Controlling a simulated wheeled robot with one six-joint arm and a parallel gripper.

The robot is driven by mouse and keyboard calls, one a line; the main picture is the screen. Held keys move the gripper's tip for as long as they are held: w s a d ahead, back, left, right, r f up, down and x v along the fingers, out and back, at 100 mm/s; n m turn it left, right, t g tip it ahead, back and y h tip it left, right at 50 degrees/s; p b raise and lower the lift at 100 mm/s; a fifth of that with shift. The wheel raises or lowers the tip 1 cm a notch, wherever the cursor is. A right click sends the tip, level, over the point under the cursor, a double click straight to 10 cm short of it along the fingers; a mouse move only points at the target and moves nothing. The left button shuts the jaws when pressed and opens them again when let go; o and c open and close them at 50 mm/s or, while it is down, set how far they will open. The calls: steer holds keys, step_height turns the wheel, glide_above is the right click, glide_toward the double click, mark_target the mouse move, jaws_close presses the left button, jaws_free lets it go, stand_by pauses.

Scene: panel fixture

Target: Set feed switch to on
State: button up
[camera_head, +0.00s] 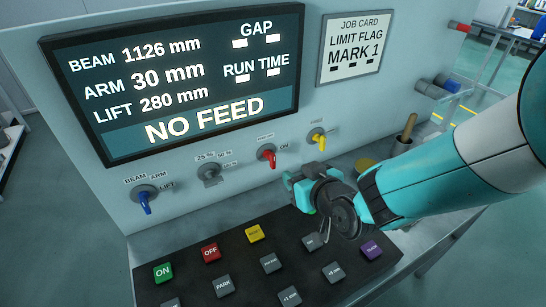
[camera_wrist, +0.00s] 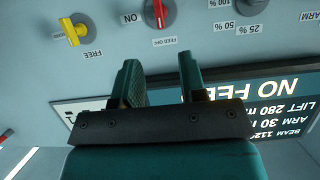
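The feed switch (camera_head: 268,156) is a red handle on a round grey dial, with an ON label to its right in the head view. In the inverted wrist view the red handle (camera_wrist: 159,12) stands upright at the top edge, in line with the FEED OFF label (camera_wrist: 165,41) and not toward ON. The display (camera_head: 190,85) reads NO FEED. My gripper (camera_head: 291,182) is in front of the panel, below and right of the switch in the head view. In the wrist view its fingers (camera_wrist: 160,80) are apart and empty, with the switch beyond the gap.
A yellow switch (camera_head: 318,137) is right of the red one; a grey dial (camera_head: 210,172) and a blue switch (camera_head: 146,201) are to its left. A dark button console (camera_head: 235,270) juts out below. A wooden handle (camera_head: 408,128) stands behind my arm.

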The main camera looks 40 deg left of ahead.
mark_target(274, 161)
steer(key=p+x, duration=0.2)
steer(key=x, duration=1.1)
steer(key=shift+w+f, duration=0.1)
jaws_close()
